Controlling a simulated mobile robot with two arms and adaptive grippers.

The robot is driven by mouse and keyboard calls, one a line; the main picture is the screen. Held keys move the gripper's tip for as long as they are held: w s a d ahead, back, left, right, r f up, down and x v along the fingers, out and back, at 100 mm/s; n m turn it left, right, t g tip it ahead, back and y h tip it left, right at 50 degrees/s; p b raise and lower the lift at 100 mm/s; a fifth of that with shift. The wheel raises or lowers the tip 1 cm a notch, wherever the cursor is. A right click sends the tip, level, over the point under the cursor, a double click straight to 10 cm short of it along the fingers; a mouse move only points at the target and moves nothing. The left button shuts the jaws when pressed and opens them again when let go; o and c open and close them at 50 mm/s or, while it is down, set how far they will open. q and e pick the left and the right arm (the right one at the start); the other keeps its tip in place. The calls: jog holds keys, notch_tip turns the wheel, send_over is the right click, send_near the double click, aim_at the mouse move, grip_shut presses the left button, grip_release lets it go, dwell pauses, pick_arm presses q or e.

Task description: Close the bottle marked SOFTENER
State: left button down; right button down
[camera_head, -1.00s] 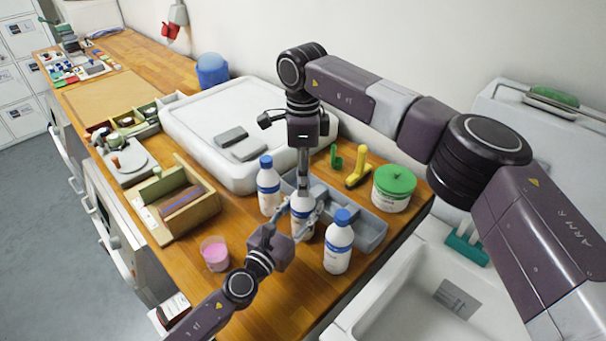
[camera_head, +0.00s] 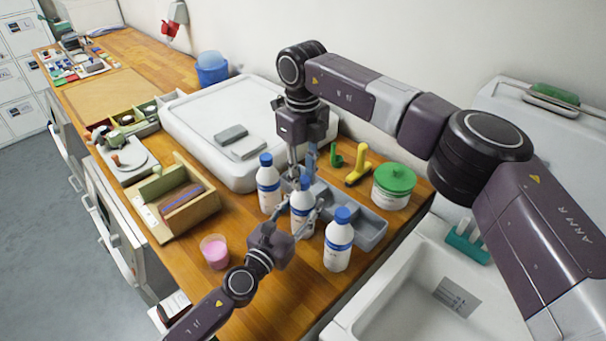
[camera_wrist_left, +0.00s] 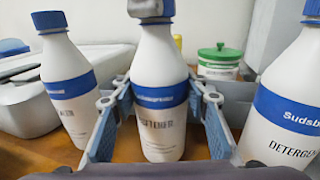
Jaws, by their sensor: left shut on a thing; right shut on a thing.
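The SOFTENER bottle (camera_wrist_left: 160,100) stands upright in the middle of the left wrist view, its label partly readable. In the head view it is the middle white bottle (camera_head: 302,222). My left gripper (camera_head: 300,212) is shut on its body; the pads (camera_wrist_left: 108,125) flank it. A blue cap (camera_head: 305,184) sits at the bottle's mouth; how tight it is cannot be told. My right gripper (camera_head: 300,175) comes down from above and is shut on this cap. Its grey fingertip (camera_wrist_left: 146,8) hides part of the cap in the wrist view.
Blue-capped bottles stand close on both sides: one to the left (camera_head: 268,190), and a DETERGENT one to the right (camera_head: 338,245). A grey tray (camera_head: 370,228) lies behind them. A pink cup (camera_head: 215,252) and green-lidded tub (camera_head: 393,188) are nearby. The sink (camera_head: 400,290) is at right.

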jog(key=shift+m, duration=1.1)
jog(key=c, duration=1.6)
grip_release()
jog(key=shift+r, duration=0.1)
notch_tip(320, 180, up, 12)
pick_arm(q)
jog(key=c, duration=1)
grip_release()
jog(key=shift+c, duration=0.2)
